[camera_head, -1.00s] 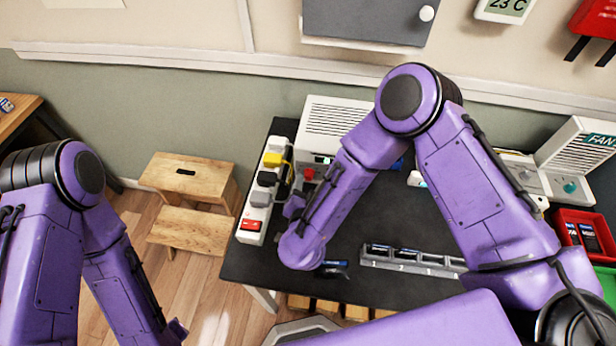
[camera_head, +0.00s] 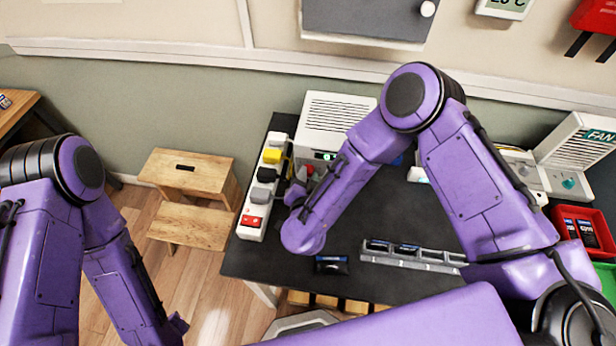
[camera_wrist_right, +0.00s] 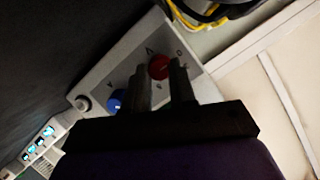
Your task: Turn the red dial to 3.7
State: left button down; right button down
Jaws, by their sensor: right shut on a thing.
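The red dial (camera_head: 308,170) is on the front of a white vented unit (camera_head: 338,112) at the back left of the black table, partly hidden by my right gripper. In the right wrist view the red dial (camera_wrist_right: 159,67) sits between the two dark fingers of my right gripper (camera_wrist_right: 161,76), which is shut on it. A blue knob (camera_wrist_right: 116,100) and a pale round button (camera_wrist_right: 83,104) are on the same panel. A small lit display (camera_head: 323,156) shows above the dial, but its figures cannot be read.
A white power strip (camera_head: 249,234) with yellow, black and grey plugs and a red switch stands left of the gripper. A dark phone (camera_head: 331,265) and a grey slotted rack (camera_head: 412,257) lie in front. A wooden step stool (camera_head: 188,172) is on the floor at left.

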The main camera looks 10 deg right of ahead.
jog(key=m+b, duration=0.1)
jog(key=m+t+y+b, duration=0.1)
jog(key=m+b, duration=0.1)
jog(key=shift+d+f, duration=0.2)
jog(key=shift+f, duration=0.1)
jog(key=shift+m+t+y+b, duration=0.6)
jog(key=shift+m+b, duration=0.4)
jog(key=shift+b, duration=0.2)
jog(key=shift+s+m+b, duration=0.1)
jog(key=shift+m+b, duration=0.4)
jog(key=shift+m, duration=0.1)
jog(key=shift+r, duration=0.1)
jog(key=c, duration=0.9)
grip_release()
